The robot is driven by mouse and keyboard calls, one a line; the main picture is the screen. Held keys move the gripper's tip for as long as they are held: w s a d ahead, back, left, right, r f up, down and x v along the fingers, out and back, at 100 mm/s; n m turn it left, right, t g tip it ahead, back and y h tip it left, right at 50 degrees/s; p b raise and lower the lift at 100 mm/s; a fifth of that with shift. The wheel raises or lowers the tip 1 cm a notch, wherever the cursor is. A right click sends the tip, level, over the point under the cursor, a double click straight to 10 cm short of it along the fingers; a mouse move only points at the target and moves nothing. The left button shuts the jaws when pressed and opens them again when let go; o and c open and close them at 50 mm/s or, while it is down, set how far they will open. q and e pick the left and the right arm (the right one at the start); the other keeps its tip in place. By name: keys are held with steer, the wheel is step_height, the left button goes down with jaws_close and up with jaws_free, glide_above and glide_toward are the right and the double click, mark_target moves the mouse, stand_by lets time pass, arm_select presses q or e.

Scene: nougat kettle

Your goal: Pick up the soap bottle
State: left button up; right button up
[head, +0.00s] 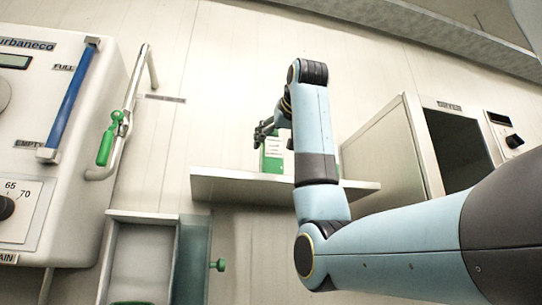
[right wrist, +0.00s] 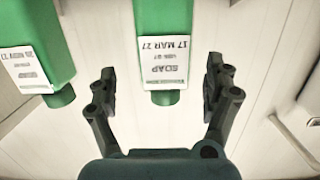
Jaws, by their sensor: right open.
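A green soap bottle (right wrist: 160,55) with a white label reading SOAP and 17 MAR 27 shows in the right wrist view, ahead of my right gripper (right wrist: 163,80). Its narrow green end reaches between the open fingers, with a gap on both sides. A second green soap bottle (right wrist: 38,55), with a different date on its label, is further left, outside the fingers. In the head view my right gripper (head: 266,130) is above a green and white bottle (head: 272,160) on the wall shelf (head: 235,184); my arm hides part of that area. My left gripper is not in view.
In the head view a kettle machine (head: 85,130) with a blue gauge and green-handled pipe is at left. A metal box (head: 385,150) with a dark opening is right of the shelf. A tray-like basin (head: 140,255) is below left. The wall above the shelf is clear.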

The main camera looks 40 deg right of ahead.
mark_target(274, 143)
steer(key=x, duration=0.1)
steer(key=p+x, duration=0.2)
steer(key=x, duration=0.1)
steer(key=shift+w+a, duration=0.1)
steer(key=shift+a, duration=0.2)
steer(key=shift+w+d+f, duration=0.15)
steer(key=shift+w+d, duration=0.15)
steer(key=shift+w, duration=0.1)
steer(key=shift+s+a, duration=0.1)
steer(key=c, duration=1.6)
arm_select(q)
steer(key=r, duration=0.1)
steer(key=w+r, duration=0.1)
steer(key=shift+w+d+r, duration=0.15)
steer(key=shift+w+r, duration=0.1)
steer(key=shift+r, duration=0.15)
arm_select(e)
steer(key=shift+c, duration=0.5)
